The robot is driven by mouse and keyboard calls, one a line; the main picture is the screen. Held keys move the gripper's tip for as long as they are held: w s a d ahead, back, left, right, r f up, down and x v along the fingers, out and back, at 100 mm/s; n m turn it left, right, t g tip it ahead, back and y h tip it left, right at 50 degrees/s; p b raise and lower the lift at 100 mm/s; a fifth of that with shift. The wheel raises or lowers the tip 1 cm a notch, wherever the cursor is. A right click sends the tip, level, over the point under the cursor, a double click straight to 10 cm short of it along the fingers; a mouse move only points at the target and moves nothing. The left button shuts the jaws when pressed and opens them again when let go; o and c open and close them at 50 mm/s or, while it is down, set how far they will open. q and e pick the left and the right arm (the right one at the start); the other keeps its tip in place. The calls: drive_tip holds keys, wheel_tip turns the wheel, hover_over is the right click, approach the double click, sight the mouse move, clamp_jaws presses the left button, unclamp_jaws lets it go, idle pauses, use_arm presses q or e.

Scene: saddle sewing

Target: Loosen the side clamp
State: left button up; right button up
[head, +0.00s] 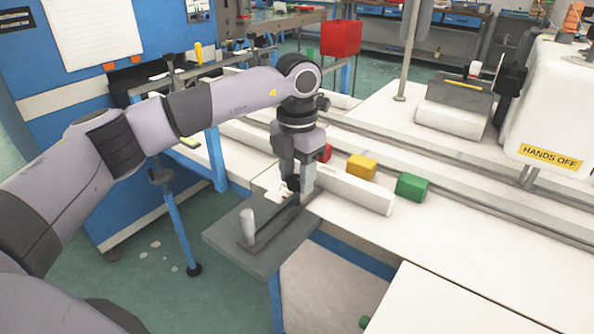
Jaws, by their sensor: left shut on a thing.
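The side clamp is a dark grey bar (272,229) on a grey plate (237,258) at the near edge of the white table. A short light grey upright post (247,226) stands at the bar's near end. My left gripper (289,192) points down over the bar's far end and is shut on a part of the clamp there. The gripper's body mostly hides the gripped part, so its shape is unclear. My right gripper is not in view.
A red block (324,153), a yellow block (362,166) and a green block (412,187) stand along a white rail (348,189) right of my gripper. A white machine with a "HANDS OFF" label (551,157) stands at the right. The front right tabletop (450,300) is clear.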

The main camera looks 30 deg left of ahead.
sight(297, 179)
use_arm(q)
drive_tip(key=shift+r+n, duration=0.1)
drive_tip(key=shift+n, duration=1.1)
drive_tip(key=o, duration=1.1)
drive_tip(key=shift+c, duration=0.2)
wheel_tip(297, 179, up, 7)
drive_tip(key=shift+r, duration=0.1)
